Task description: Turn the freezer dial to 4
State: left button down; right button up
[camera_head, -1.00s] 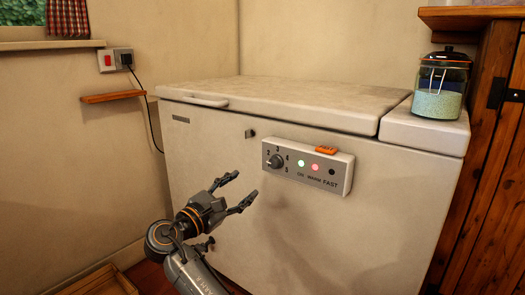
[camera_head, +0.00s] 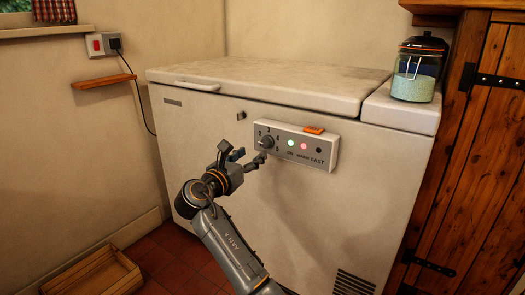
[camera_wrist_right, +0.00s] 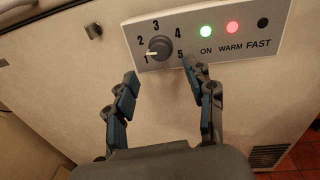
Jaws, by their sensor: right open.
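The chest freezer (camera_head: 215,125) stands against the back wall with its lid shut. Its control panel (camera_head: 318,150) is on the front and carries the round grey dial (camera_head: 266,142), numbered 1 to 5. In the right wrist view the dial (camera_wrist_right: 160,48) has its pale pointer mark at 1. My right gripper (camera_head: 250,152) is open and empty, just in front of the panel, below and beside the dial. In the right wrist view its two fingertips (camera_wrist_right: 160,68) lie either side of and below the dial, seemingly apart from it. My left gripper is not in view.
Green and red lights (camera_wrist_right: 219,29) glow on the panel, with a dark spot beside them. An orange piece (camera_head: 314,130) sits on the panel's top edge. A glass jar (camera_head: 415,78) stands on the freezer's right end. A wooden tray (camera_head: 95,275) lies on the floor at left.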

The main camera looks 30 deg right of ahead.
aim_at(265, 144)
jog(key=b+x, duration=0.2)
jog(key=x, duration=0.4)
jog(key=shift+d, duration=0.15)
jog(key=shift+w+d, duration=0.35)
jog(key=shift+d, duration=0.15)
jog(key=shift+r, duration=0.1)
jog(key=c, duration=1.1)
